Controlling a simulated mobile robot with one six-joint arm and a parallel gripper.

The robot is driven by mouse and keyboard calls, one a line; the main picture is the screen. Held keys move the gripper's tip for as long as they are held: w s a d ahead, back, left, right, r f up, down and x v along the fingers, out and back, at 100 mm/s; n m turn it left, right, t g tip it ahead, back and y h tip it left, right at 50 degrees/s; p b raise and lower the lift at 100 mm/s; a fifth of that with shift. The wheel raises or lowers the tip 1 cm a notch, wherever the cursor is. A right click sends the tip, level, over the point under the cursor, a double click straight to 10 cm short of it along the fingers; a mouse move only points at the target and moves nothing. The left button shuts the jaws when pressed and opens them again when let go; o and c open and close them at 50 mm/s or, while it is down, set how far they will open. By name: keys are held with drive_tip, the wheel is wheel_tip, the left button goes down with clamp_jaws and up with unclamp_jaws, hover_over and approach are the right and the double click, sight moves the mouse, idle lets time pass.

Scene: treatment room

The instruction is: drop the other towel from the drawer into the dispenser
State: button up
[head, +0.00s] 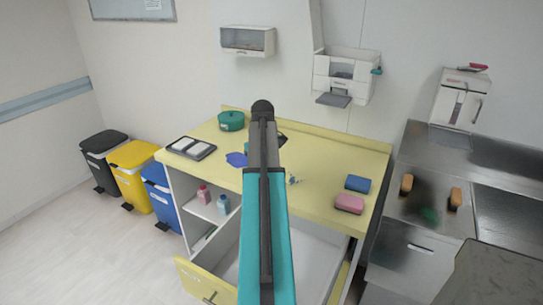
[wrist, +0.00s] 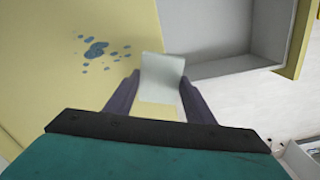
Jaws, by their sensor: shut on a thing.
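My gripper (wrist: 161,84) is shut on a pale, flat towel (wrist: 162,68), which stands up between the two dark fingers. In the wrist view it is above the yellow counter's edge, beside the open drawer (wrist: 235,68). In the head view my arm hides the gripper and towel. The drawer (head: 310,250) is pulled out below the counter, and its visible inside looks bare. A white wall unit with a raised lid (head: 342,66), apparently the dispenser, hangs behind the counter at right of centre. I cannot see inside it.
The yellow counter (head: 325,160) carries a green pot (head: 231,120), a black tray (head: 191,148), a blue cloth (head: 237,160), blue spots (head: 293,179), and pink (head: 349,203) and blue (head: 357,184) sponges. A closed wall box (head: 247,41) hangs at left. A steel sink counter (head: 480,155) is at right.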

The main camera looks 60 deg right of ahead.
drive_tip(key=shift+s+d, duration=0.35)
drive_tip(key=shift+s, duration=0.2)
drive_tip(key=shift+s+d, duration=0.3)
drive_tip(key=shift+s, duration=0.2)
drive_tip(key=shift+w+d+f+p, duration=0.25)
drive_tip(key=shift+w+d+p, duration=0.45)
drive_tip(key=shift+w+d, duration=1.05)
drive_tip(key=shift+w+d+f+p, duration=0.2)
drive_tip(key=shift+w+d+p, duration=0.45)
drive_tip(key=shift+w+d, duration=1.1)
drive_tip(key=shift+w+d+f+p, duration=0.25)
drive_tip(key=shift+w+d+p, duration=0.65)
drive_tip(key=shift+w, duration=1.45)
drive_tip(key=shift+d, duration=0.15)
drive_tip(key=shift+w+d, duration=0.45)
drive_tip(key=shift+w, duration=0.15)
drive_tip(key=shift+s+a+f+p, duration=0.15)
drive_tip(key=shift+f+p, duration=0.45)
drive_tip(key=shift+f, duration=1.2)
drive_tip(key=shift+f, duration=0.2)
